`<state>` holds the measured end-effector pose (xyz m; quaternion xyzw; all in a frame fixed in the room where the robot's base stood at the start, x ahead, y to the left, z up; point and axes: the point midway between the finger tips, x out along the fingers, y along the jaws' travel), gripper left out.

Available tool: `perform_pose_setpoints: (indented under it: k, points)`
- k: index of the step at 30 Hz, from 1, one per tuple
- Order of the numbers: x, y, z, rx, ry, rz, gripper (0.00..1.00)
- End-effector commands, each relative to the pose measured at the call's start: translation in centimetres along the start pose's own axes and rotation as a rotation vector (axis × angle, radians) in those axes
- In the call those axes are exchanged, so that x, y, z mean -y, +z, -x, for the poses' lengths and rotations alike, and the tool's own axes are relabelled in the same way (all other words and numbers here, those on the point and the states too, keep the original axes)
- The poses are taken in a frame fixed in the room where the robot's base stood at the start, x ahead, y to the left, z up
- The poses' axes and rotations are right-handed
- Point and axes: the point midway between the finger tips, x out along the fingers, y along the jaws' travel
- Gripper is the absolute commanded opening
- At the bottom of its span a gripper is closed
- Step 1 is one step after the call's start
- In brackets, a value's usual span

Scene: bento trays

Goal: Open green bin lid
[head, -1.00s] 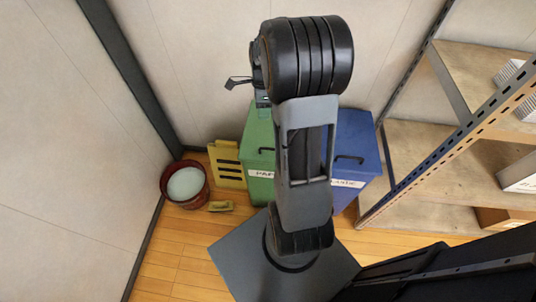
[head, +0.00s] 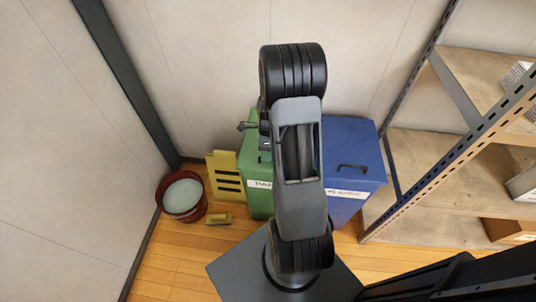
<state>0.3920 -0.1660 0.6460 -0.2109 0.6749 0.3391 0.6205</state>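The green bin (head: 259,204) stands against the back wall with a partly visible white label on its front. Its lid (head: 248,157) looks shut, and my arm hides the right part of the bin and lid. A dark handle on the lid shows only in part beside my arm. My gripper (head: 243,126) shows small at the left of my arm, over the green lid in the picture. Its height above the lid and whether its fingers are apart cannot be made out.
A blue bin (head: 351,143) with a black lid handle stands right of the green one. A yellow slotted board (head: 222,169), a red bucket (head: 205,203) and a small yellowish block (head: 218,219) are at the left. A metal shelf (head: 455,150) stands at the right.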

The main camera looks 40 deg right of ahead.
Motion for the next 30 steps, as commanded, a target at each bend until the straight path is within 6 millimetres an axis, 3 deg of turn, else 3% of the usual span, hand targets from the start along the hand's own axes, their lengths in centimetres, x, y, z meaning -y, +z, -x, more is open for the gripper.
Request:
perform_pose_setpoints:
  k: [14,26,30]
  points:
    - [0.0,0.01,-1.04,0.0,-0.001,0.001,0.38]
    - [0.0,0.01,-1.02,0.0,-0.001,0.001,0.02]
    - [0.0,0.01,-1.01,0.0,-0.001,0.001,0.0]
